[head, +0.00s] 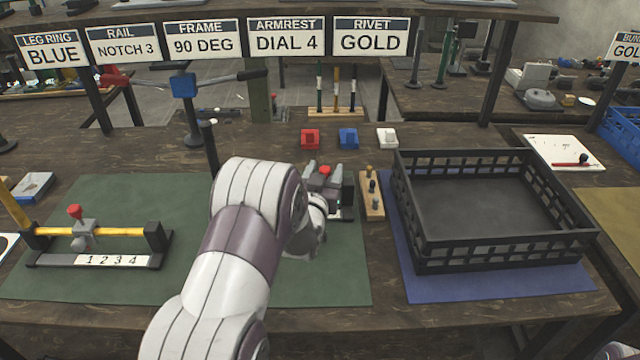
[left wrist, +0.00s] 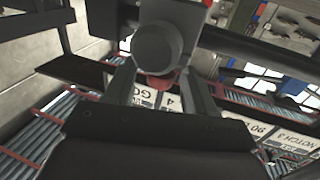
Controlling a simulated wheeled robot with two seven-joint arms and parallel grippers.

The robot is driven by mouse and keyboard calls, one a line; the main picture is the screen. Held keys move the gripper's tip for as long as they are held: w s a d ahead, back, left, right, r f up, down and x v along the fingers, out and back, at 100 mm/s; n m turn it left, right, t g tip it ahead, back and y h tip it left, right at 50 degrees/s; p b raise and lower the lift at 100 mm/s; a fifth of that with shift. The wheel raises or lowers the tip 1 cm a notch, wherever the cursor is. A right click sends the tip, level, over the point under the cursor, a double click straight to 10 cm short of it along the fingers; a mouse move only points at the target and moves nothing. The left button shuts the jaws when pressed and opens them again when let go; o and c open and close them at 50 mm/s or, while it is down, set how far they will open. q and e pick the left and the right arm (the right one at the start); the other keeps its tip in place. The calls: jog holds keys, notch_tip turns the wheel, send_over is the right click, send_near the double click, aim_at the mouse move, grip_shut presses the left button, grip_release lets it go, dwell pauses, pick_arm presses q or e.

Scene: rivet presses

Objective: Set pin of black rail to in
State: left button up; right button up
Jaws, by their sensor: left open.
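The black rail (left wrist: 258,48) runs across the upper right of the left wrist view. Contact and pin depth cannot be told. My right gripper is not in view.
A yellow rail (head: 120,231) with its own red knob stands at left on the green mat (head: 180,195). A small wooden peg block (head: 371,197) and a black crate (head: 497,257) stand at right. Red, blue and white blocks sit behind. Signs hang overhead.

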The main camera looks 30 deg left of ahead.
pick_arm(q)
jog(key=v, duration=1.1)
jog(key=shift+s+d, duration=0.15)
jog(key=shift+s, duration=0.25)
